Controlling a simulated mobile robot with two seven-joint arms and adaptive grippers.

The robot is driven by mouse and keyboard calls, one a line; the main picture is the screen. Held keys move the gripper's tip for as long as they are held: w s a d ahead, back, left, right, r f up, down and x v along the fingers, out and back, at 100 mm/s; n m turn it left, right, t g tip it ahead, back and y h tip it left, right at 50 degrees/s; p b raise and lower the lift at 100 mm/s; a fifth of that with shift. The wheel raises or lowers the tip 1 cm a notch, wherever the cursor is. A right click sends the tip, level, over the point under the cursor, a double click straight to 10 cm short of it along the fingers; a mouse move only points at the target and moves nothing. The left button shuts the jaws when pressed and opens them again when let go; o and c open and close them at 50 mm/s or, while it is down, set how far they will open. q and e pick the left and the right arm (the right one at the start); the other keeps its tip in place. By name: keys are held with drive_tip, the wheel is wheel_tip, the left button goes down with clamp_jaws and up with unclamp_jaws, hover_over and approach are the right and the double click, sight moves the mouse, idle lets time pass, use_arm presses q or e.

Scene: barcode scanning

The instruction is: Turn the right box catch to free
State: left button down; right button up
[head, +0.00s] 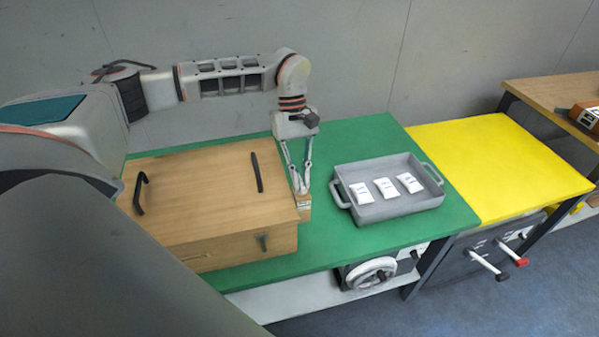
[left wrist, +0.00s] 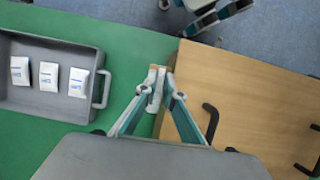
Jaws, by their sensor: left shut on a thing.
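My left gripper (head: 301,190) points down at the box's right edge, near the front corner. It is shut on a small tan piece (head: 304,206) beside that edge, mostly covered by the fingers. The left wrist view shows the fingertips (left wrist: 156,88) close together beside the box lid (left wrist: 245,100).
A grey tray (head: 398,212) with three white packets stands right of the gripper, with green bench top (head: 385,135) around it. A yellow-topped table (head: 490,160) adjoins on the right. A handwheel (head: 370,273) and levers sit below the tops.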

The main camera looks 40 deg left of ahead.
idle(0.6)
use_arm(q)
drive_tip(key=c, duration=2.2)
unclamp_jaws()
drive_tip(key=shift+o, duration=0.2)
drive_tip(key=v, duration=1.2)
drive_tip(key=shift+d, duration=0.15)
